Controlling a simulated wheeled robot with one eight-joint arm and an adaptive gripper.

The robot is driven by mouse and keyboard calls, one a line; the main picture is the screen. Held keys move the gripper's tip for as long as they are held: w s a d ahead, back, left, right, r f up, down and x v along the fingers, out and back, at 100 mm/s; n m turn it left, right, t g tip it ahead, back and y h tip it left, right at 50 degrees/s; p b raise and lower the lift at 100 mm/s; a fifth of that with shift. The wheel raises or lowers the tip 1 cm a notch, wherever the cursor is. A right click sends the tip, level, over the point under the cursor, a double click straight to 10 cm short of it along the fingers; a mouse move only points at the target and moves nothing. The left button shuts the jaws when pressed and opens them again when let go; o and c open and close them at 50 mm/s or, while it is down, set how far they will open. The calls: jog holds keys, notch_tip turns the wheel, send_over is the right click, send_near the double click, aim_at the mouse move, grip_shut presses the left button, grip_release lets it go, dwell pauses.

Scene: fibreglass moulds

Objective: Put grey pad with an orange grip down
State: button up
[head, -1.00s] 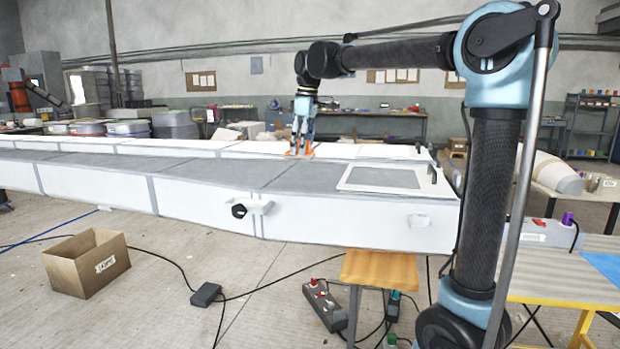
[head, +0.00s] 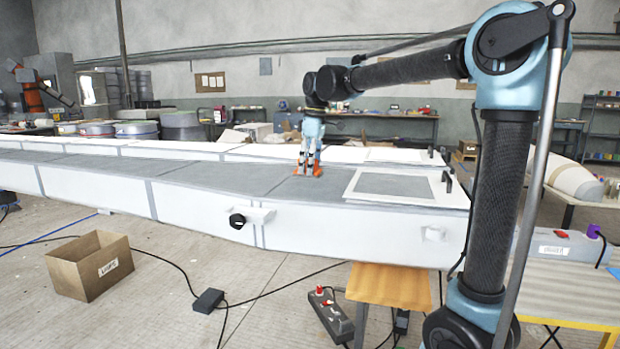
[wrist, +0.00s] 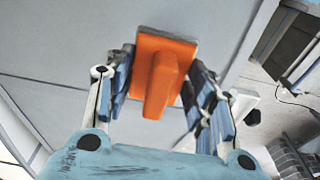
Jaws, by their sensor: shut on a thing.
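The pad with the orange grip (wrist: 163,75) is between the fingers of my gripper (wrist: 160,90) in the wrist view. In the head view the orange of the pad (head: 309,172) shows low at my gripper's fingertips (head: 308,166). My gripper is shut on it and points down at the grey top of the long white mould (head: 255,172). I cannot tell whether the pad touches that surface.
A white frame with a grey middle (head: 397,186) lies on the mould to the right of my gripper, with a dark handle beside it. A cardboard box (head: 92,268), a wooden stool (head: 390,285) and cables are on the floor. The grey mould top left of my gripper is clear.

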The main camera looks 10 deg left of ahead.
jog(key=shift+f, duration=1.9)
jog(key=o, duration=1.1)
jog(key=r, duration=0.4)
jog(key=d+r, duration=0.1)
jog(key=r, duration=0.7)
jog(key=shift+s+d, duration=0.1)
jog(key=shift+d, duration=0.15)
